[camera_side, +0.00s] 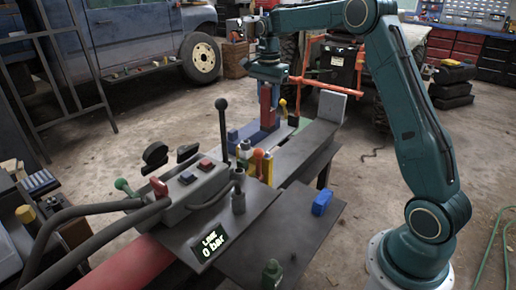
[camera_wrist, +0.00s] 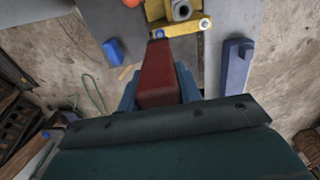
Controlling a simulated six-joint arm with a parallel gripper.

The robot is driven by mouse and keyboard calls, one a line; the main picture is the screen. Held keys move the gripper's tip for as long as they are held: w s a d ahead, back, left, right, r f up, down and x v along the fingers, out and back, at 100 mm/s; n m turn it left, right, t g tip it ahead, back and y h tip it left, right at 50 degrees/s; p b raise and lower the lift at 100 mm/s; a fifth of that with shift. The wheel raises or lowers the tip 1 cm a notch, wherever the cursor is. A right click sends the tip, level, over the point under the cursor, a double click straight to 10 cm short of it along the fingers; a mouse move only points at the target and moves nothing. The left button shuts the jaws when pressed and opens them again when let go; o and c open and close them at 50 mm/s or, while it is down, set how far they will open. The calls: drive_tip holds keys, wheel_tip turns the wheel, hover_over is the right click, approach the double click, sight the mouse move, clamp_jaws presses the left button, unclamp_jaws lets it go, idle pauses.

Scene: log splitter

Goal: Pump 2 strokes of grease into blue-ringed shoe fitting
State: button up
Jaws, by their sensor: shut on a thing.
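My gripper (camera_side: 268,78) is shut on a red tapered tool (camera_side: 266,104), which hangs upright above the splitter bed. In the wrist view the red tool (camera_wrist: 158,75) sits between the blue fingers, its narrow dark end pointing away toward a yellow bracket (camera_wrist: 186,27). In the side view the yellow bracket (camera_side: 264,167) stands in front of the tool.
A control box (camera_side: 195,190) with levers and hoses stands at the left. A blue block (camera_side: 321,203) lies on the front plate. A long blue part (camera_wrist: 236,68) lies right of the tool in the wrist view. An upright grey plate (camera_side: 331,106) stands at the bed's far end.

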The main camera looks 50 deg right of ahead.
sight(267, 119)
drive_tip(key=shift+f, duration=3.75)
drive_tip(key=shift+f, duration=0.7)
drive_tip(key=shift+r, duration=0.15)
drive_tip(key=shift+r, duration=0.45)
drive_tip(key=shift+f, duration=0.5)
idle(1.7)
drive_tip(key=shift+r, duration=0.5)
drive_tip(key=shift+r, duration=0.1)
